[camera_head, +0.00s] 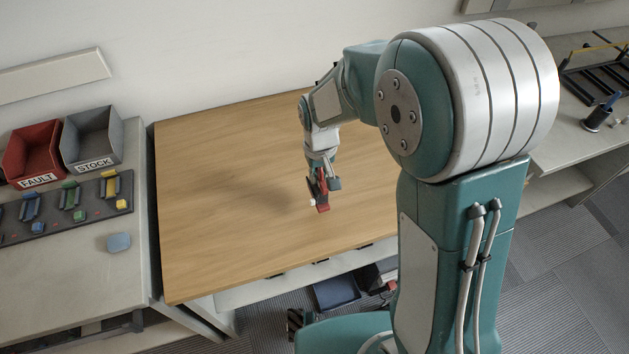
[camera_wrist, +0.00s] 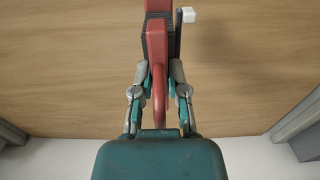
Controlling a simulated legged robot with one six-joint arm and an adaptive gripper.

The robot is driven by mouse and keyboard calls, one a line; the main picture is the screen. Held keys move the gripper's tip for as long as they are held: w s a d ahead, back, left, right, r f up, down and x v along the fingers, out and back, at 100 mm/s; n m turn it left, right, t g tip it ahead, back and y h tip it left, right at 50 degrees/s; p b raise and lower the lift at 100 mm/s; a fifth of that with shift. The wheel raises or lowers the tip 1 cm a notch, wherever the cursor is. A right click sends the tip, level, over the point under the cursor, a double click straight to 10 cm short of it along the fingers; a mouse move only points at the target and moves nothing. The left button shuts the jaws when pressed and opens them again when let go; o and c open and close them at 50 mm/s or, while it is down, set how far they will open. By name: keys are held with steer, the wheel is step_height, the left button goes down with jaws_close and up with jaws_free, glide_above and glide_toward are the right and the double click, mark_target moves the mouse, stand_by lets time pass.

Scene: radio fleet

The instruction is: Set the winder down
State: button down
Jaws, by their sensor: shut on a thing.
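The winder (camera_wrist: 156,40) is red and black with a small white knob on a crank at its right side in the wrist view. My gripper (camera_wrist: 160,90) is shut on it, with one finger on each side of its red part. In the head view the winder (camera_head: 321,193) hangs below my gripper (camera_head: 322,176), over the middle of the wooden table (camera_head: 220,220). A soft shadow lies on the tabletop to its left. I cannot tell exactly how high the winder is above the wood.
The tabletop is otherwise bare. On the left bench stand a red FAULT bin (camera_head: 34,152), a grey STOCK bin (camera_head: 92,137) and a dark rack (camera_head: 70,217) of coloured radios. A shelf lies under the table.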

mark_target(321, 182)
steer(key=shift+w+d+f, duration=0.4)
steer(key=shift+d, duration=0.2)
steer(key=shift+w+f, duration=0.15)
steer(key=shift+f, duration=0.2)
steer(key=shift+a+f, duration=0.2)
steer(key=shift+f, duration=1.05)
steer(key=shift+a+f, duration=0.2)
steer(key=shift+a, duration=0.4)
steer(key=c, duration=0.8)
jaws_free()
steer(key=shift+d, duration=0.15)
steer(key=shift+o, duration=0.8)
steer(key=shift+d, duration=0.45)
steer(key=shift+a+r, duration=0.1)
steer(key=shift+r, duration=0.05)
step_height(321, 182, up, 11)
steer(key=shift+r, duration=0.1)
steer(key=shift+a+r, duration=0.2)
steer(key=shift+r, duration=0.15)
